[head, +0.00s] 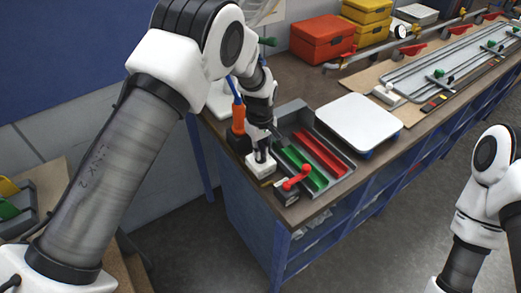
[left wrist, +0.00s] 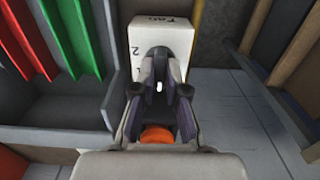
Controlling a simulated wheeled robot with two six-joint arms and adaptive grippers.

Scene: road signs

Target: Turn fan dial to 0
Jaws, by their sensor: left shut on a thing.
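The fan dial box (head: 262,167) is a small white block at the table's near left corner. In the left wrist view the box (left wrist: 145,33) shows the word "Fan" upside down and the digit 2 on its face. My left gripper (head: 263,151) reaches down onto the box from above. In the left wrist view its two dark fingers (left wrist: 159,86) are shut on the dark dial knob. The fingers hide most of the knob, so its exact setting cannot be read. My right arm shows at the right edge, but its gripper is out of view.
A grey tray (head: 341,188) with green and red bars stands right beside the box. A red-handled device (head: 293,182) sits in front, and an orange-handled tool (head: 238,117) stands behind. A white flat-topped device (head: 357,122) lies farther right. The table edge is close.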

